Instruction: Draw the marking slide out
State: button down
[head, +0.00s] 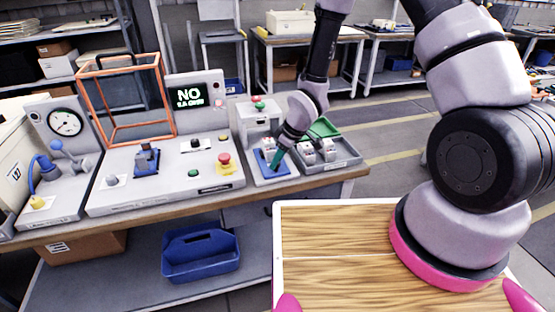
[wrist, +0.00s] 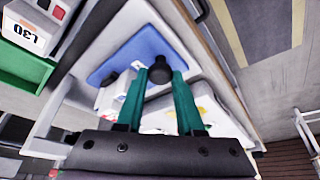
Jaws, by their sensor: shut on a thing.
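A flat blue plate (head: 283,171), which I take for the marking slide, lies at the front of a small grey marking unit (head: 258,117) on the bench. In the wrist view the blue plate (wrist: 140,42) shows ahead of my fingers, with a round black knob (wrist: 160,73) standing between the fingertips. My gripper (head: 274,169) points down at the plate, and its green fingers (wrist: 159,76) are shut on the black knob. In the head view the fingers hide the knob and part of the plate.
To the right stand grey trays with small white parts (head: 318,150) and a green bin (head: 323,128). To the left are a console with a red button (head: 224,158), a display (head: 189,96) and an orange frame (head: 125,97). Open floor lies beyond the bench's right end.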

jog(key=shift+s+d, duration=0.15)
jog(key=shift+s, duration=0.35)
jog(key=c, duration=0.8)
grip_release()
jog(key=shift+r, duration=0.1)
jog(key=shift+d+r, duration=0.15)
jog(key=shift+r, duration=0.15)
jog(key=v, duration=1)
jog(key=shift+d, duration=0.1)
